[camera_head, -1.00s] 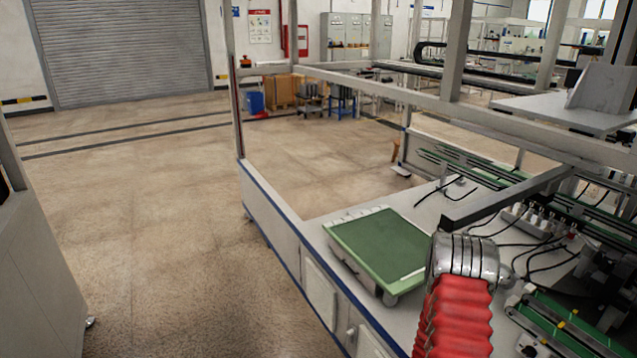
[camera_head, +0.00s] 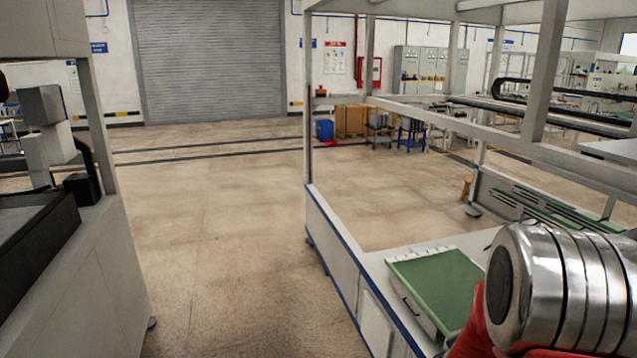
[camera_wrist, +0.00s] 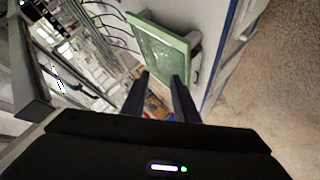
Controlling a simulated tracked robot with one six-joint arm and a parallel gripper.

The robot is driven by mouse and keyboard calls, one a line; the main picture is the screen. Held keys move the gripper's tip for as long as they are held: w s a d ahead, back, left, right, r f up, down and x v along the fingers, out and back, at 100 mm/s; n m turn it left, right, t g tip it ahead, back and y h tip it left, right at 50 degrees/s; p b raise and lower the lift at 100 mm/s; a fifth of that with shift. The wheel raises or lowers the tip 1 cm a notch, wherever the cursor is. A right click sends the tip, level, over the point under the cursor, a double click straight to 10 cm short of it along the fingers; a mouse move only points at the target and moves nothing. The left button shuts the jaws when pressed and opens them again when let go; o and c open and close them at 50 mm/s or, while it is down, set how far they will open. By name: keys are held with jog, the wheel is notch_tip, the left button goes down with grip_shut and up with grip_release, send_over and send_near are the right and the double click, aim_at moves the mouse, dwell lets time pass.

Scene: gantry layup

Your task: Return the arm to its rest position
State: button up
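My gripper (camera_wrist: 160,84) shows in the wrist view with its two dark fingers spread apart. It is open, and nothing shows between the fingertips. The fingers point toward the white workbench and the green-topped box. In the head view my arm's silver joint and a bit of red sleeve fill the lower right corner; the gripper itself is out of that view.
A green-topped box (camera_head: 440,284) lies on the white bench, below and left of my arm; it also shows in the wrist view (camera_wrist: 158,50). A grey frame post (camera_head: 546,75) stands at right. Open floor (camera_head: 215,230) lies left of the bench, before a roller shutter (camera_head: 207,60).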

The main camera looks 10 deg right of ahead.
jog(key=s+a+r+y, duration=0.1)
jog(key=a+r+y, duration=0.2)
jog(key=a+r, duration=0.5)
jog(key=s+a+r+y, duration=0.25)
jog(key=a+r, duration=0.25)
jog(key=a, duration=0.7)
jog(key=s+a+r+g, duration=0.1)
jog(key=s+a+r, duration=0.1)
jog(key=s, duration=0.4)
jog(key=s+a+r+g+y, duration=0.1)
jog(key=s+a+r, duration=0.1)
jog(key=s+a, duration=0.2)
jog(key=s+a+r+m+g+y, duration=0.1)
jog(key=s+a+r, duration=0.1)
jog(key=s, duration=0.7)
jog(key=shift+s+a+r, duration=0.2)
jog(key=shift+a+r, duration=0.05)
jog(key=shift+a, duration=0.65)
jog(key=shift+y, duration=0.25)
